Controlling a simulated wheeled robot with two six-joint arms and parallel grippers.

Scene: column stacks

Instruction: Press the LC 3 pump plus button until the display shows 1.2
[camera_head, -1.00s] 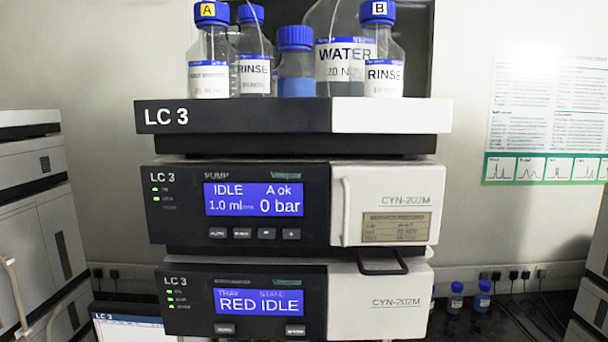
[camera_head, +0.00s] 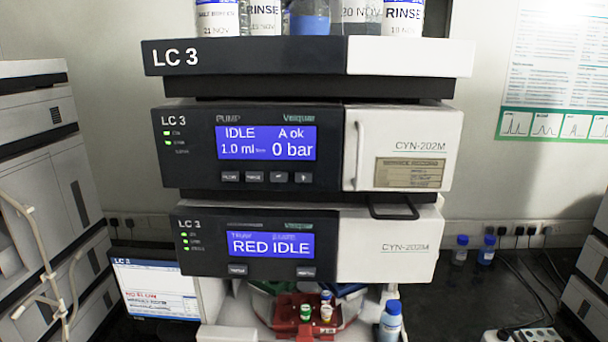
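The LC 3 pump (camera_head: 240,180) is the dark-fronted module in the middle of the stack. Its blue display (camera_head: 266,143) reads IDLE, A ok, 1.0 ml and 0 bar. A row of small grey buttons sits below the display. The rightmost button (camera_head: 303,177) seems to carry the plus mark, though it is small and blurred. Neither of my grippers shows in the head view.
Below the pump is a module (camera_head: 210,257) showing RED IDLE. Bottles (camera_head: 217,15) stand on the top tray (camera_head: 240,57). A black handle (camera_head: 393,210) juts out under the pump. A red vial rack (camera_head: 287,325), blue-capped bottle (camera_head: 390,322) and screen (camera_head: 155,292) are low down.

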